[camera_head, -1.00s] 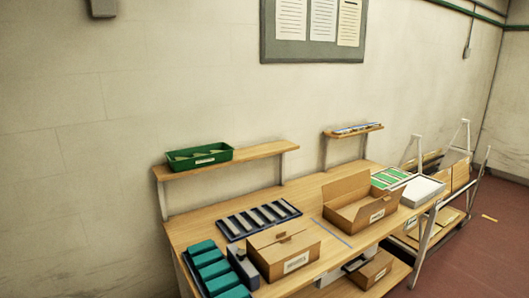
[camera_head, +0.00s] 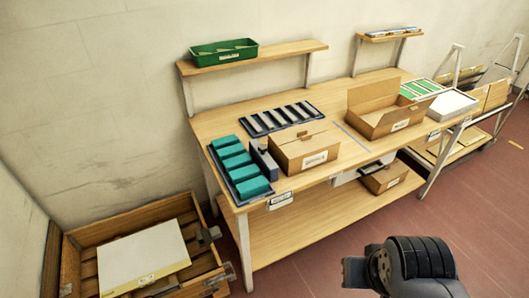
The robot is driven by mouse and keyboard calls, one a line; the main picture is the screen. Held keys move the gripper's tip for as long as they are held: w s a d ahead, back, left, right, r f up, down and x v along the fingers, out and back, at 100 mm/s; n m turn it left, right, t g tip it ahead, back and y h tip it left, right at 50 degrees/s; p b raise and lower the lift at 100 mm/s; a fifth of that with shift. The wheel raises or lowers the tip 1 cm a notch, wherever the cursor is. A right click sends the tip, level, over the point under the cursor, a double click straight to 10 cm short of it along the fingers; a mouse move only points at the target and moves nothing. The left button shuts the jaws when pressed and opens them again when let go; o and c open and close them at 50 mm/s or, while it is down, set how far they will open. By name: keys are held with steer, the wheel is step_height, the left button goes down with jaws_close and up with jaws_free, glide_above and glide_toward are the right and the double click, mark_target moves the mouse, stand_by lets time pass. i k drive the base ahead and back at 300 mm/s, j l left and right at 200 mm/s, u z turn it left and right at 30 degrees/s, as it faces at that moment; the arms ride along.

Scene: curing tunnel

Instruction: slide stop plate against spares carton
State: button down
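A dark upright plate with a pale edge (camera_head: 264,160), probably the stop plate, stands on the bench between the tray of teal blocks and a closed carton. A closed brown carton with a white label (camera_head: 305,154) stands just right of it; the label is too small to read, so I cannot tell if it is the spares carton. The plate and this carton look very close; I cannot tell if they touch. The dark end of my arm with my gripper (camera_head: 356,272) is low at right, in front of the bench and away from both. Its fingers cannot be made out.
A teal-block tray (camera_head: 211,150) sits left, a slotted blue tray (camera_head: 246,129) behind. An open carton (camera_head: 352,117) and white box (camera_head: 452,106) stand right. A labelled carton (camera_head: 391,177) is below. A wooden crate (camera_head: 75,243) is at lower left; red floor lies in front.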

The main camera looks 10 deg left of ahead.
mark_target(259, 151)
steer(key=i+j, duration=0.85)
steer(key=i, duration=0.15)
steer(key=i+l+z, duration=0.05)
